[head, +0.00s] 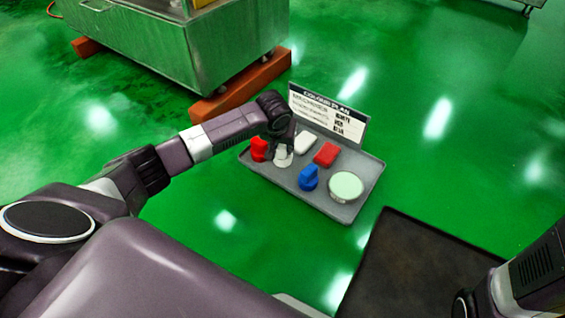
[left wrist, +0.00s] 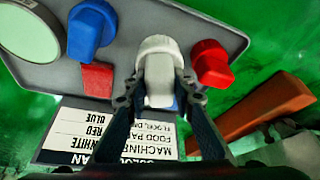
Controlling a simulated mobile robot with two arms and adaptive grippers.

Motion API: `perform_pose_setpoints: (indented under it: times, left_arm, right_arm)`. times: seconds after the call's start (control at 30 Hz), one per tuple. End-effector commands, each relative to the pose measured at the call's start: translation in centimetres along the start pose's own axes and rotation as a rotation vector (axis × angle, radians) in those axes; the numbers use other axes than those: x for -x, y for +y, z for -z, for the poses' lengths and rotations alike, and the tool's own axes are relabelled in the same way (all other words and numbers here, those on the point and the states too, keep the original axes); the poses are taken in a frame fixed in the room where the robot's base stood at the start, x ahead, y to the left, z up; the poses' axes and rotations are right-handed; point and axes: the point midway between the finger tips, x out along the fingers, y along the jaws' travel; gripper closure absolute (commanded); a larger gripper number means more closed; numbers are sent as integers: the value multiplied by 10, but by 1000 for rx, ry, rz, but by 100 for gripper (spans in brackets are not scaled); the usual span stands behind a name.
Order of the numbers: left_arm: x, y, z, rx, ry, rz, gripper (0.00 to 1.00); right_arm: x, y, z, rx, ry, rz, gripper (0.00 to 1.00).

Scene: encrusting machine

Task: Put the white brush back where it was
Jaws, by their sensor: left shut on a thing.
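The white brush (head: 283,159) is upright at the left part of the grey tray (head: 333,213), between the red brush (head: 258,149) and the blue brush (head: 308,178). My left gripper (head: 281,145) reaches down over it and is shut on it. In the left wrist view, the white brush (left wrist: 160,47) shows between the fingers of my left gripper (left wrist: 159,97). I cannot tell whether its base touches the tray. My right gripper is out of view; only part of that arm shows at the lower right.
A white block (head: 305,142), a red block (head: 326,154) and a round pale green-topped dish (head: 345,186) sit on the tray. A colour plan sign (head: 330,113) stands at its back edge. A metal machine (head: 195,45) on orange beams stands behind. A dark mat (head: 415,270) lies right.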

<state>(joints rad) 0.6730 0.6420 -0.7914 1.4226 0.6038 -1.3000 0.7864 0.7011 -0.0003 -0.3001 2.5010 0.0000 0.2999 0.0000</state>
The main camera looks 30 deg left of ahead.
Motion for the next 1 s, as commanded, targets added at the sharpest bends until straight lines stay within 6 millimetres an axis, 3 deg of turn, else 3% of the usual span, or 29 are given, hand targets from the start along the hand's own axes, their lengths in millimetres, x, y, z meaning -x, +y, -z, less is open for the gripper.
perform_pose_setpoints:
  times: [0.17,0.43,0.83,0.87,1.0]
  left_arm:
    - [-11,0,-4,0,0,0,97]
    - [-45,0,-18,0,1,0,97]
    - [-46,0,-19,0,0,0,97]
    - [-46,0,-19,0,1,0,75]
    - [-46,0,-19,0,1,0,60]
  right_arm:
    - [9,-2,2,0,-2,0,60]
    - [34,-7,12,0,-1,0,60]
    - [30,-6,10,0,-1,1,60]
    - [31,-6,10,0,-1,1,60]
    - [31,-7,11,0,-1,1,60]
